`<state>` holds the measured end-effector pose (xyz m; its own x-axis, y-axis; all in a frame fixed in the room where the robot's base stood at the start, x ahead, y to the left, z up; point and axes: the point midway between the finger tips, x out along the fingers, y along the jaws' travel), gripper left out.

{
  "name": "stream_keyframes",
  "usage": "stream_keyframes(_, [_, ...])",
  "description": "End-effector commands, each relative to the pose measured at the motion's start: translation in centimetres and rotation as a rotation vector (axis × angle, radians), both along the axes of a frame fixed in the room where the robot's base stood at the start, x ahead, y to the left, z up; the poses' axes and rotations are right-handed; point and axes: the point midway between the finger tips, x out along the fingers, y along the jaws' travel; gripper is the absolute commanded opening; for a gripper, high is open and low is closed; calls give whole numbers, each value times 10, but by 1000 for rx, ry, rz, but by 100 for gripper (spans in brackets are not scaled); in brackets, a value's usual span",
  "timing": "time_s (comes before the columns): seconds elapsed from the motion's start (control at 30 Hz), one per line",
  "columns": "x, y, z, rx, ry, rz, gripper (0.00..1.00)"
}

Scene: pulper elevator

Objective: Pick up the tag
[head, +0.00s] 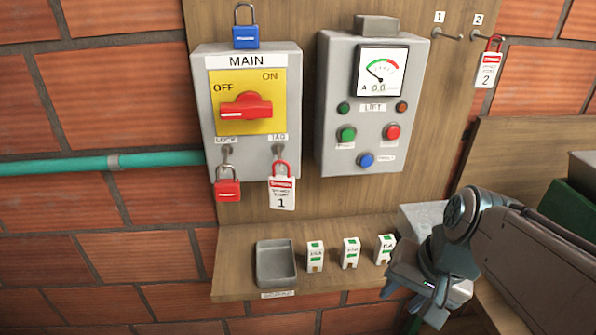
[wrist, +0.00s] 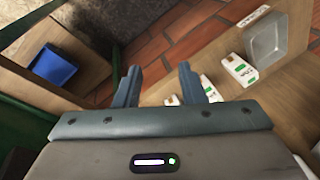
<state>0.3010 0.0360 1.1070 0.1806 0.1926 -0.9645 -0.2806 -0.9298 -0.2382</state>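A red and white tag marked 1 (head: 282,190) hangs from the TAG hook under the MAIN switch box (head: 250,150). Another red and white tag marked 2 (head: 488,66) hangs from hook 2 at the upper right of the wooden board. My gripper (head: 392,283) is low at the right, in front of the shelf and well below both tags. In the wrist view my gripper (wrist: 158,82) has its two fingers apart with nothing between them. Neither tag shows in the wrist view.
A red padlock (head: 228,188) hangs on the LOCK hook, and a blue padlock (head: 246,30) is on top of the box. The shelf holds a grey tray (head: 276,265) and several white blocks (head: 315,256). The LIFT box (head: 368,110) is beside MAIN. A blue bin (wrist: 54,65) shows in the wrist view.

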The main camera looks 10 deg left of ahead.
Motion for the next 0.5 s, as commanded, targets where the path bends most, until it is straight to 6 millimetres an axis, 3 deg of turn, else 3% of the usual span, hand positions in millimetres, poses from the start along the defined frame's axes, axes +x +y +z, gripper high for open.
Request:
stream_keyframes(0.17, [36, 44, 35, 389, 267, -438, 36])
stream_keyframes(0.3, [70, 74, 77, 661, 526, -708, 36])
stream_keyframes(0.5, [105, 97, 127, 891, 834, -898, 36])
